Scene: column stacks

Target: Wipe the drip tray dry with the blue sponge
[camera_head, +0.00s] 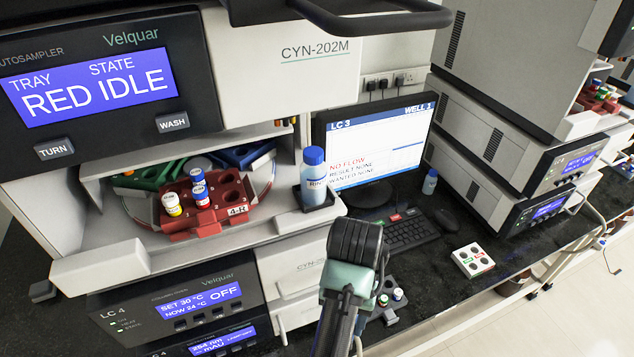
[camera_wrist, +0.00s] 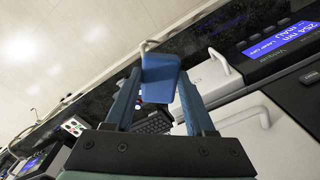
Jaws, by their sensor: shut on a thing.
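My gripper (camera_wrist: 161,92) shows in the wrist view with its two dark blue-grey fingers on either side of a blue block, which looks like the blue sponge (camera_wrist: 161,72). It is shut on the sponge, which sticks out past the fingertips. In the head view my arm stands at lower centre, and neither the fingers nor the sponge can be made out. I cannot pick out the drip tray with certainty in either view.
The autosampler bay holds a red vial rack (camera_head: 217,207) and a blue-capped bottle (camera_head: 314,177). A pale handle (camera_wrist: 227,62) juts out in the wrist view.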

